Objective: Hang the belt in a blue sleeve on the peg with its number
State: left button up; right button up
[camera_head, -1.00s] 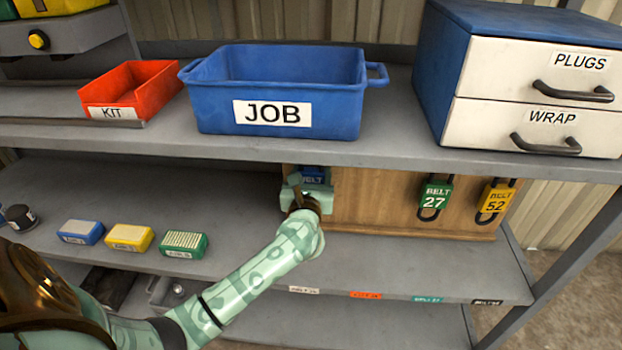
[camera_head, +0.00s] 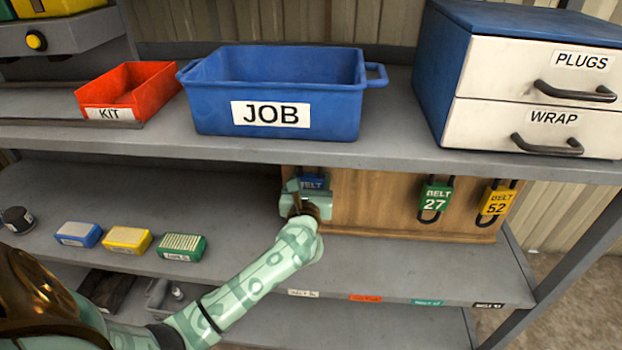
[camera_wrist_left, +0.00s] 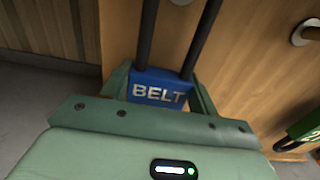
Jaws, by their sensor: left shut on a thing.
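A belt in a blue sleeve (camera_head: 312,183) is at the left end of the wooden peg board (camera_head: 375,205). My left gripper (camera_head: 307,198) is shut on it. In the left wrist view the blue sleeve (camera_wrist_left: 160,88) reads BELT, and its dark strands run upward. The fingers hide the lower sleeve and any number on it. A bare round peg (camera_wrist_left: 306,32) shows at the right in that view. A green-sleeved belt 27 (camera_head: 434,198) and a yellow-sleeved belt 52 (camera_head: 495,201) hang further right on the board. My right gripper is out of view.
The upper shelf, with the blue JOB bin (camera_head: 275,95), red KIT bin (camera_head: 128,90) and PLUGS/WRAP drawers (camera_head: 530,95), overhangs the board. Blue (camera_head: 79,234), yellow (camera_head: 127,240) and green (camera_head: 184,247) blocks lie left on the lower shelf.

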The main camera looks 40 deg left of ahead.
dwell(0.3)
pick_arm(q)
jog(key=o, duration=1.1)
jog(key=shift+s, duration=0.1)
jog(key=p+v, duration=0.3)
jog(key=v, duration=1.3)
jog(key=shift+d+f+p, duration=0.1)
jog(key=shift+d+p, duration=0.1)
jog(key=shift+p, duration=0.15)
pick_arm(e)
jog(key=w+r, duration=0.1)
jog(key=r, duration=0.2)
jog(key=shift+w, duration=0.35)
